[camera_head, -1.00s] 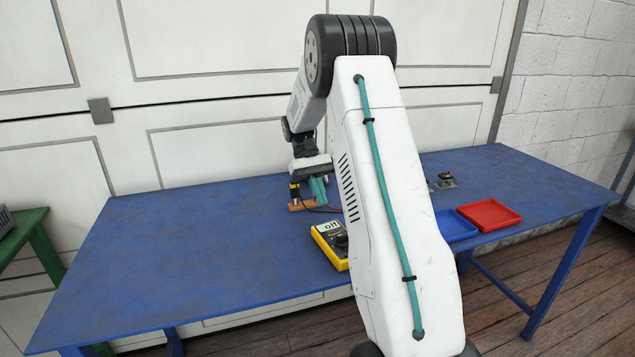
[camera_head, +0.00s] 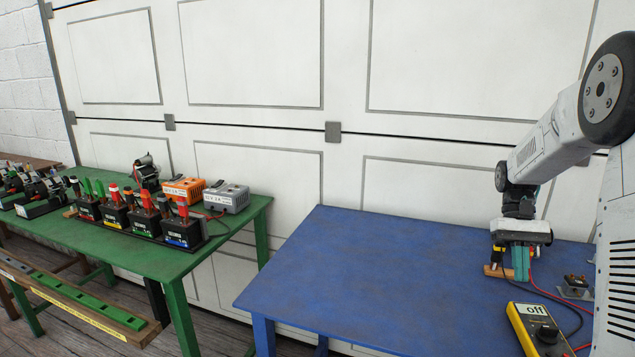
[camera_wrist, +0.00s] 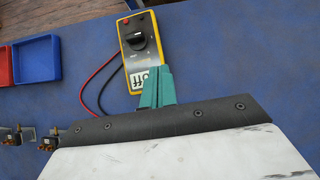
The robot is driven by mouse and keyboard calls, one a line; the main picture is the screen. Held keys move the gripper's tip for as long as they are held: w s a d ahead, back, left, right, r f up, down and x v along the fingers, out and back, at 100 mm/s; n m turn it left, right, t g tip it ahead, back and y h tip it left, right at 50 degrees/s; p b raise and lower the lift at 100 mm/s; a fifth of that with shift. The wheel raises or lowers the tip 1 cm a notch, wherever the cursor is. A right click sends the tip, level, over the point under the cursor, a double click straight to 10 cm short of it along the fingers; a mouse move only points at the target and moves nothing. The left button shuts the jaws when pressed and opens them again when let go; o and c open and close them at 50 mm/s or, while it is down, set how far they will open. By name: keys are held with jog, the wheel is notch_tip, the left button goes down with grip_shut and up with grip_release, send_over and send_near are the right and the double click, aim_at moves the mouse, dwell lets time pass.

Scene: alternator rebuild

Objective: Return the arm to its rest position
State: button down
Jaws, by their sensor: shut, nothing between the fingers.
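My gripper (camera_head: 520,268) is at the right in the head view, low over the blue table (camera_head: 350,265). Its teal fingers point down and are shut and empty; they also show in the wrist view (camera_wrist: 157,88). A wooden block (camera_head: 494,271) with a yellow and black probe sits close beside the fingers. I cannot tell whether they touch. A yellow multimeter (camera_head: 538,331) with "off" on its display lies nearer the camera on the same table. In the wrist view the multimeter (camera_wrist: 139,47) lies just beyond the fingertips.
A red lead and a black lead (camera_wrist: 95,80) run from the multimeter. A blue tray (camera_wrist: 37,59) and a red tray (camera_wrist: 5,62) sit at the wrist view's left. A green table (camera_head: 150,245) with several batteries and two chargers stands left. The blue table's left half is bare.

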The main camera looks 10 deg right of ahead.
jog(key=s+a+r+n+t+h, duration=0.1)
jog(key=s+a+r+t, duration=0.3)
jog(key=s+a, duration=0.7)
jog(key=s+a+r+n+t+h, duration=0.1)
jog(key=s+a+r+n+t, duration=0.2)
jog(key=s+a, duration=0.9)
jog(key=shift+s+a+r+t, duration=0.3)
jog(key=shift+r+t, duration=0.4)
jog(key=shift+r, duration=0.25)
